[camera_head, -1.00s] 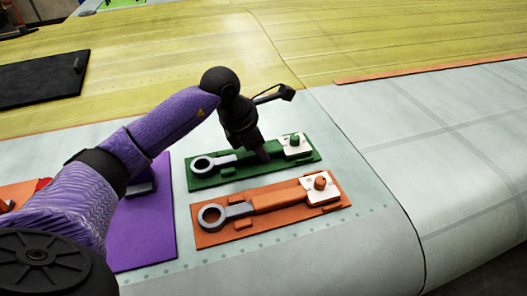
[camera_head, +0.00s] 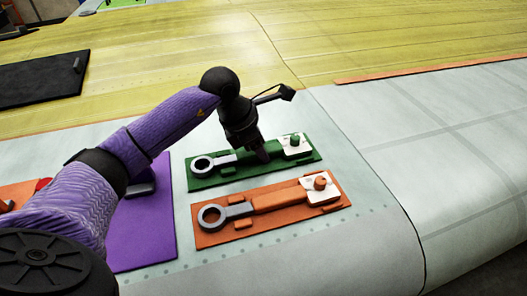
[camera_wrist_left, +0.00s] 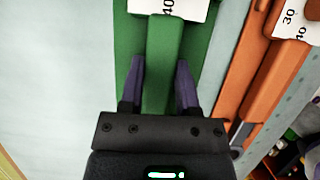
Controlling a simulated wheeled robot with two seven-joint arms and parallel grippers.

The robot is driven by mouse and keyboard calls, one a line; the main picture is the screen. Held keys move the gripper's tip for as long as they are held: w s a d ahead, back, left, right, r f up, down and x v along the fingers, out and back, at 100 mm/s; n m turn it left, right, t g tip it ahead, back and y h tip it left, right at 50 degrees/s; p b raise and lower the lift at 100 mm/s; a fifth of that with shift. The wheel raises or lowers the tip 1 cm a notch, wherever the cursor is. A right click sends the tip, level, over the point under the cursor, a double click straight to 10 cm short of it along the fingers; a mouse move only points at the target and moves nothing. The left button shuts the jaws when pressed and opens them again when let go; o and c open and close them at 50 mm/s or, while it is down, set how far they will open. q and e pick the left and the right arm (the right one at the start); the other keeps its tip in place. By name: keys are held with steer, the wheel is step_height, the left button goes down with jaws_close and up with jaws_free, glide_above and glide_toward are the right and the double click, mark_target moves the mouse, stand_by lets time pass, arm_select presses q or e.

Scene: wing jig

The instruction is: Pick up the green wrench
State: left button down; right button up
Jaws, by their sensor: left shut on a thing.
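The green wrench (camera_head: 222,159) lies on a green board (camera_head: 210,182). It has a grey ring end at the left and a green handle at the right. My left gripper (camera_head: 262,156) points down over the handle from above. In the left wrist view, the two purple fingers of the left gripper (camera_wrist_left: 160,68) sit on either side of the green handle (camera_wrist_left: 164,45), shut on it. The wrench still rests in line with its board, with no visible lift. My right gripper is not in view.
An orange wrench (camera_head: 235,211) lies on an orange board (camera_head: 215,239) just in front. A white plate with a green knob (camera_head: 295,142) stands at the handle's right end. A purple board (camera_head: 160,235) lies left, a black board (camera_head: 35,80) farther back. The pale surface at right is clear.

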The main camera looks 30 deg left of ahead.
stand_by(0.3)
arm_select(q)
steer(key=shift+r, duration=0.35)
step_height(320, 180, up, 10)
steer(key=p, duration=0.1)
steer(key=shift+f, duration=0.15)
stand_by(0.6)
